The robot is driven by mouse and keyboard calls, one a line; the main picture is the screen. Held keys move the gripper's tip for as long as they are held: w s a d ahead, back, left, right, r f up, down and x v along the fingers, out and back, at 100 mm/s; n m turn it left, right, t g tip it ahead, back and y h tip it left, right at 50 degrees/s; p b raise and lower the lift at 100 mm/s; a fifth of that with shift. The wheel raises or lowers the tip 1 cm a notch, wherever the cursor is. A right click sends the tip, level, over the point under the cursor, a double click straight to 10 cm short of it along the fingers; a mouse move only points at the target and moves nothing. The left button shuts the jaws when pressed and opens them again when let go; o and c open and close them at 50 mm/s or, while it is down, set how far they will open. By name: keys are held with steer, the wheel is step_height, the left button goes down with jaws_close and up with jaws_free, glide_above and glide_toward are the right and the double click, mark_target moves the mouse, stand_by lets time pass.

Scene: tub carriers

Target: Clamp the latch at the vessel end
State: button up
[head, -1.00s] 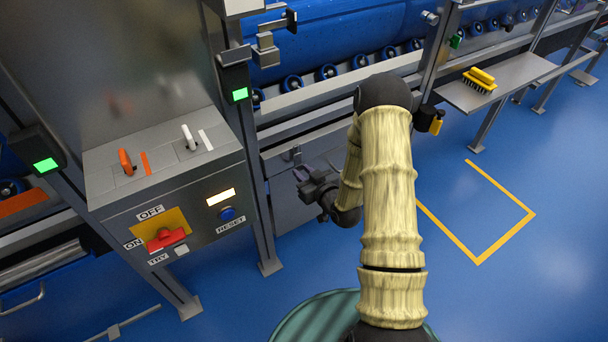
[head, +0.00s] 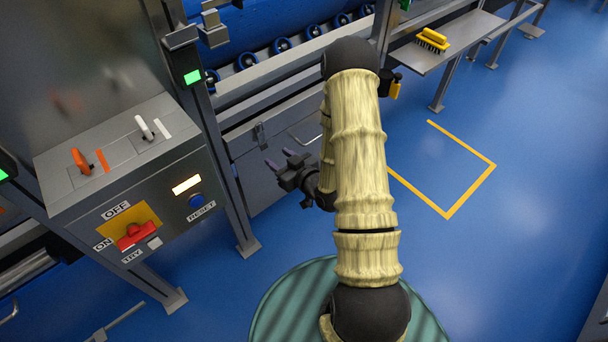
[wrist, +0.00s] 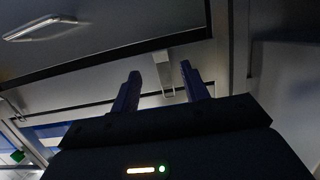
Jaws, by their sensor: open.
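A blue vessel (head: 270,22) lies along the top of the head view on small rollers. A small metal latch (head: 261,135) is on the upper edge of a grey panel below it. In the wrist view a pale metal latch piece (wrist: 165,76) appears between and beyond the fingertips (wrist: 160,70). I cannot tell whether they touch it.
A control box (head: 135,175) with switches and a red knob stands left. A grey panel handle (head: 305,137) is behind my arm; a bar handle (wrist: 40,28) shows in the wrist view. A shelf with a yellow brush (head: 433,40) is right.

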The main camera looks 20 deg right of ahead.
steer(key=p+v, duration=0.9)
steer(key=v, duration=0.2)
steer(key=shift+s, duration=0.3)
steer(key=shift+w+d, duration=0.1)
stand_by(0.6)
